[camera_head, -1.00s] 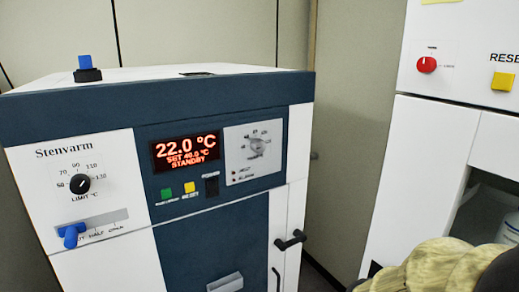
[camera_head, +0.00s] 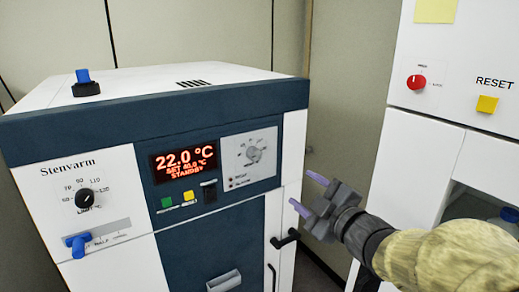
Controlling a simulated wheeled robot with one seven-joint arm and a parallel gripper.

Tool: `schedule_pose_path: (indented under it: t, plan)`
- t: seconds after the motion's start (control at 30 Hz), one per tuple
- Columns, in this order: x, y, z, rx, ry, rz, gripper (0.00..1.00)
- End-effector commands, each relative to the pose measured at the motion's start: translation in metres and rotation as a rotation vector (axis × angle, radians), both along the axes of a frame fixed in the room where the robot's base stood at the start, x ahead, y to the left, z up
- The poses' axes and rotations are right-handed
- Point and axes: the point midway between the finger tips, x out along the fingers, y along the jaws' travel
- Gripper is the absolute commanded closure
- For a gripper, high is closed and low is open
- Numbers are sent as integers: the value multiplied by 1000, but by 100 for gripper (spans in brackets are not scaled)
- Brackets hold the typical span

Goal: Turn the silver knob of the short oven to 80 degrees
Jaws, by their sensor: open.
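The short oven (camera_head: 110,117) is a white and dark blue cabinet labelled Stenvarm. Its silver knob (camera_head: 252,154) sits on a light dial plate (camera_head: 235,168) at the upper right of the front panel, with small marks around it. The red display (camera_head: 185,161) beside it reads 22.0 °C, SET 40.0 °C, STANDBY. My gripper (camera_head: 308,193) is open and empty, to the right of and a little below the silver knob, apart from it. Its two purple fingertips point left towards the oven.
A black LIMIT knob (camera_head: 85,198) and a blue lever (camera_head: 77,243) are on the oven's left. Green (camera_head: 167,202) and yellow (camera_head: 189,196) buttons sit below the display. A black door handle (camera_head: 285,239) sticks out below my gripper. A white cabinet (camera_head: 420,150) with a red knob (camera_head: 416,82) stands right.

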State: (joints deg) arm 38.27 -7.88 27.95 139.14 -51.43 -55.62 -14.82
Motion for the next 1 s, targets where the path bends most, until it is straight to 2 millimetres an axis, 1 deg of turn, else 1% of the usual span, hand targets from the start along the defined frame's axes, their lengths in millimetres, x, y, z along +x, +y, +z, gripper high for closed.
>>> schedule_pose_path:
  t: [0.03, 0.13, 0.43, 0.57, 0.77, 1.0]
  plan:
    - [-3, 5, 9, -15, -30, 34, 46]
    - [-8, 12, 15, -28, -62, 76, 46]
    - [-8, 13, 15, -28, -64, 81, 46]
    - [-4, 15, 15, -28, -64, 82, 46]
    - [13, 27, 16, -25, -62, 82, 46]
    - [42, 47, 16, -24, -61, 82, 46]
